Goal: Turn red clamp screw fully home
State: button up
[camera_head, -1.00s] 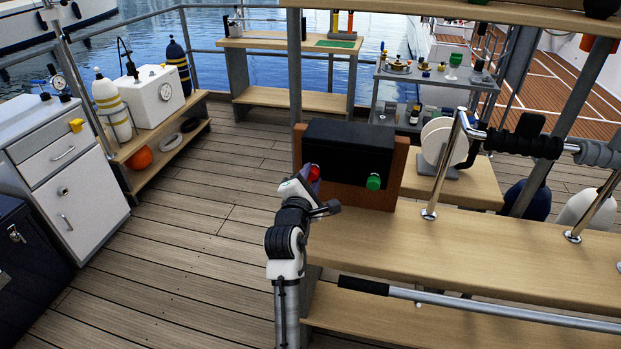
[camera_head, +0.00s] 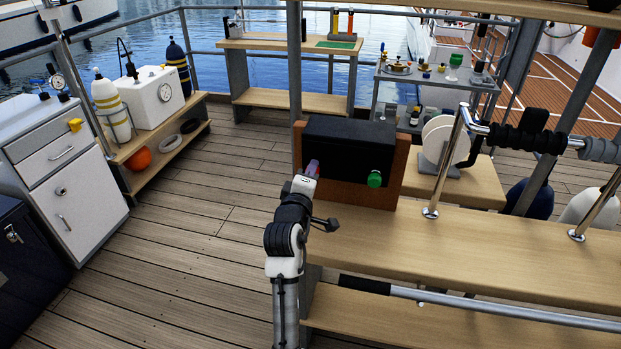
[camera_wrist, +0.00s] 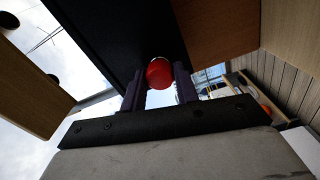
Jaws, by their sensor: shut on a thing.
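The red clamp screw (camera_wrist: 159,73) sits on the face of the black block (camera_head: 345,145), between the two dark fingers of my gripper (camera_wrist: 160,85) in the wrist view. My gripper is shut on the screw. In the head view my gripper (camera_head: 308,172) is at the left side of the block's front, and only a small reddish part of the screw shows there. A green knob (camera_head: 375,179) is on the same face to the right. How far the screw is turned in cannot be told.
The block is set in a brown wooden frame (camera_head: 397,180) on a wooden bench (camera_head: 470,250). A chrome rail post (camera_head: 446,165) and a white reel (camera_head: 437,142) stand to the right. The deck (camera_head: 190,260) left of my arm is clear.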

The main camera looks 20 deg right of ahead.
jog(key=m+b, duration=1.4)
jog(key=m, duration=1.2)
jog(key=shift+m, duration=0.3)
dwell(0.4)
jog(key=o, duration=1)
jog(key=shift+c, duration=0.2)
jog(key=shift+s, duration=0.1)
jog(key=b+v, duration=0.2)
jog(key=v, duration=1.1)
jog(key=shift+s+a, duration=0.25)
